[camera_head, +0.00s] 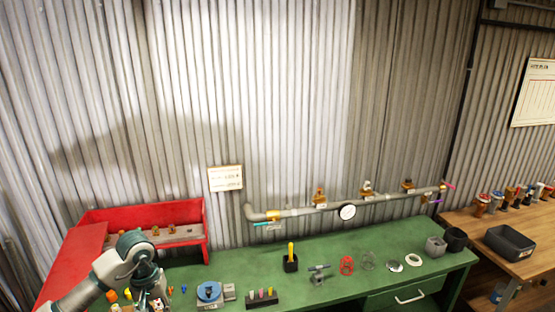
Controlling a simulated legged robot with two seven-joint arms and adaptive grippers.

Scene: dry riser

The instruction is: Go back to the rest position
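My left arm comes in from the lower left, over the left end of the green workbench (333,262). Its gripper (152,302) points down at the bottom edge, among small coloured parts. Its fingertips are cut off or too small to read, so I cannot tell if it is open or holds anything. My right gripper is not in view. A grey pipe (290,212) with several brass fittings and a round gauge (347,212) runs along the corrugated wall behind the bench.
A red open box (140,215) stands behind my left arm. A blue round device (209,291), a dark rack (262,300), a black holder with a yellow tool (290,262) and a red ring-shaped part (346,265) sit on the bench. A black bin (510,243) stands on the wooden table (470,225).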

